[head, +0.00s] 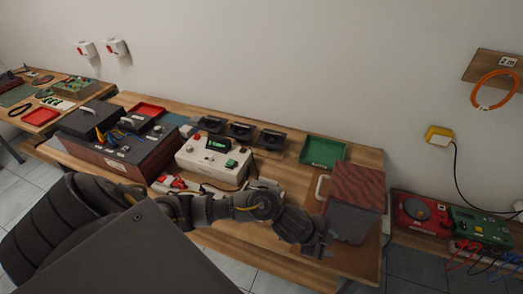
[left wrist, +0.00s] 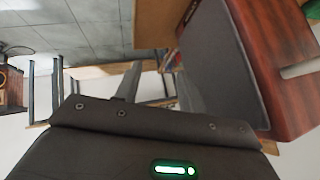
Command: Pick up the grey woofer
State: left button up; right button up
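A dark grey round piece (head: 417,210) lies on a red tray at the right of the head view; I cannot tell for certain that it is the woofer. A wood-veneer speaker cabinet (head: 357,180) with a dark grey front stands at the right end of the bench. My left gripper (head: 318,250) is just left of and below the cabinet's grey front. In the left wrist view, its fingers (left wrist: 160,88) stand apart with nothing seen between them, and the cabinet (left wrist: 275,60) looms close on the right. My right gripper is out of view.
A white control box (head: 213,160), a dark wooden amplifier case (head: 120,150) and a green tray (head: 323,150) crowd the bench. A green board (head: 480,226) with cables lies right of the red tray. An orange ring (head: 495,90) hangs on the wall.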

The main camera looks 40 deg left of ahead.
pick_arm(q)
jog(key=w+a+g+y, duration=0.1)
jog(key=w+a, duration=0.1)
jog(key=a, duration=0.5)
jog(key=w+a+g+y, duration=0.2)
jog(key=a, duration=0.6)
jog(key=w+a+g+y, duration=0.1)
jog(key=w+a, duration=0.1)
jog(key=a, duration=0.5)
jog(key=shift+a+r+m+g+y, duration=0.3)
jog(key=shift+a+r+m, duration=0.05)
jog(key=shift+m, duration=0.05)
jog(key=a+r+n+g+y, duration=0.15)
jog(key=a+r, duration=0.25)
jog(key=a, duration=0.4)
jog(key=f, duration=0.2)
jog(key=f+b, duration=0.1)
jog(key=f, duration=0.3)
jog(key=shift+s+d+f, duration=0.1)
jog(key=shift+s+d, duration=0.1)
jog(key=shift+s, duration=0.15)
jog(key=shift+s+a+f+p, duration=0.1)
jog(key=shift+f+p, duration=0.4)
jog(key=shift+f, duration=2.1)
jog(key=shift+f, duration=0.25)
grip_shut()
